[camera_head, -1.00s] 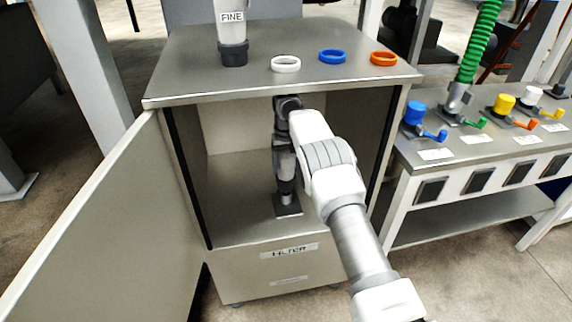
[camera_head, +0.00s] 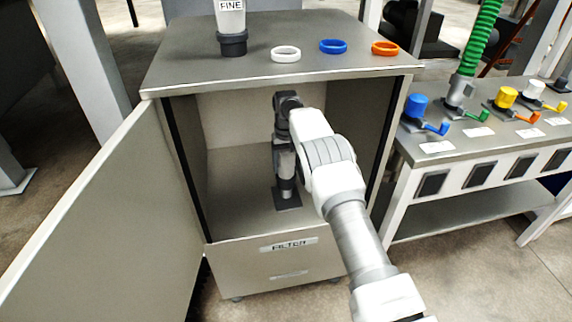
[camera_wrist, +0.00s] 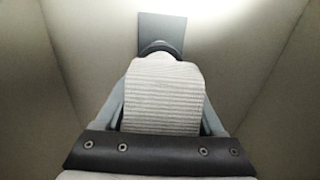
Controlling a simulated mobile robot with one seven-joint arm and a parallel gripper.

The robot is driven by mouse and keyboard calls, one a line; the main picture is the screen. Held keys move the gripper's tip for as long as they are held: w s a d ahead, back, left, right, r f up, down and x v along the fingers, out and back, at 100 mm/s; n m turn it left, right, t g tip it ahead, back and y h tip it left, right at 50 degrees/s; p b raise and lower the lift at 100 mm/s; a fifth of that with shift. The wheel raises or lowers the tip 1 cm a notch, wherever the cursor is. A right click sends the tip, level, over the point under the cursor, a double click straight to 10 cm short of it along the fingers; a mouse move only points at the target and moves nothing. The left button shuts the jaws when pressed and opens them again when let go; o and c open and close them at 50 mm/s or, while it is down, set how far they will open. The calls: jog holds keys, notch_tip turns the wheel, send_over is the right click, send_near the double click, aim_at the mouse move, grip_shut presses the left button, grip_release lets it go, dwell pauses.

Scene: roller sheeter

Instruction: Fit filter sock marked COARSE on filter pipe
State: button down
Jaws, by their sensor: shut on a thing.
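A white ribbed sleeve, seemingly the filter sock (camera_wrist: 163,98), is between the fingers of my gripper (camera_wrist: 161,80) in the wrist view. My gripper is shut on it. No COARSE marking is readable. Beyond the sleeve are a dark round collar (camera_wrist: 160,47) and a grey base plate (camera_wrist: 174,24). In the head view my gripper (camera_head: 285,158) points down inside the open cabinet, above the dark base plate (camera_head: 287,200). The filter pipe is mostly hidden by the sleeve and gripper. The sleeve lines up with the collar; I cannot tell how far it covers the pipe.
The cabinet (camera_head: 222,262) is labelled FILTER, with its door (camera_head: 110,215) open to the left. On its top are a FINE sock on a dark stand (camera_head: 232,45) and white (camera_head: 285,54), blue (camera_head: 333,46) and orange (camera_head: 385,48) rings. A valve bench (camera_head: 470,148) stands right.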

jog(key=shift+f, duration=0.2)
dwell(0.5)
jog(key=shift+f+b, duration=0.35)
jog(key=shift+b, duration=0.1)
jog(key=shift+f, duration=0.4)
jog(key=shift+f+b, duration=0.45)
jog(key=shift+b, duration=0.1)
jog(key=shift+f+b, duration=0.6)
jog(key=shift+f, duration=0.35)
dwell(0.5)
grip_release()
dwell(0.3)
